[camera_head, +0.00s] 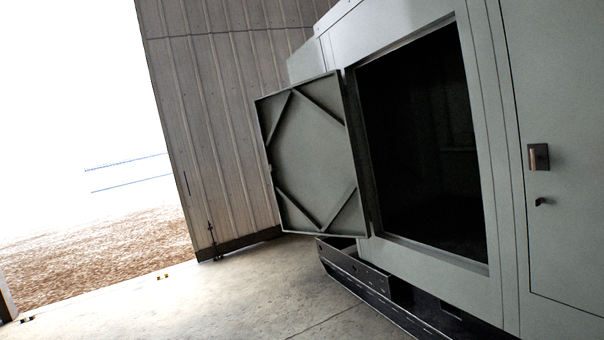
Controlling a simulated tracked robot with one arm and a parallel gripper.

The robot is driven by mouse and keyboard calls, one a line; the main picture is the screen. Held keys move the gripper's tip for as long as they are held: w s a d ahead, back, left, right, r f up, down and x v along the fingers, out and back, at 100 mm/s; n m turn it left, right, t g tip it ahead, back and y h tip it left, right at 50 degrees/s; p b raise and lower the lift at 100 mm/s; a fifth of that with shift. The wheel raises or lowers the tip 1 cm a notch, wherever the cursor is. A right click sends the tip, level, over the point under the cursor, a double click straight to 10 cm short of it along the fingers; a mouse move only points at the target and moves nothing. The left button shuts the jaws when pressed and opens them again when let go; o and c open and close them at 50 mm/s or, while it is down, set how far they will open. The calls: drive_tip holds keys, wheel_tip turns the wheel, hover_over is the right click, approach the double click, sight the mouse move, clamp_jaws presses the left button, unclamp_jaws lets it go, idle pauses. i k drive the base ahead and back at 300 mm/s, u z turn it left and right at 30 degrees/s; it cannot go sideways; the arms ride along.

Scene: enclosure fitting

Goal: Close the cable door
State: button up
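The cable door (312,158) is a grey panel with diagonal stiffening ribs on its inner face. It stands swung open to the left, hinged at the left edge of a dark rectangular opening. The opening (420,140) is in the side of a large grey enclosure (505,250), and its inside is too dark to make out. The view is tilted. My gripper is not in view.
A second closed panel (570,110) with a latch (538,157) is at the right. A dark base rail (375,290) runs under the enclosure. A corrugated wall (215,110) stands behind. The concrete floor (220,300) at front left is clear, with open ground outside.

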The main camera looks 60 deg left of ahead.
sight(306, 130)
drive_tip(key=k, duration=0.75)
drive_tip(key=u, duration=2.25)
drive_tip(key=i, duration=5.85)
drive_tip(key=u, duration=0.05)
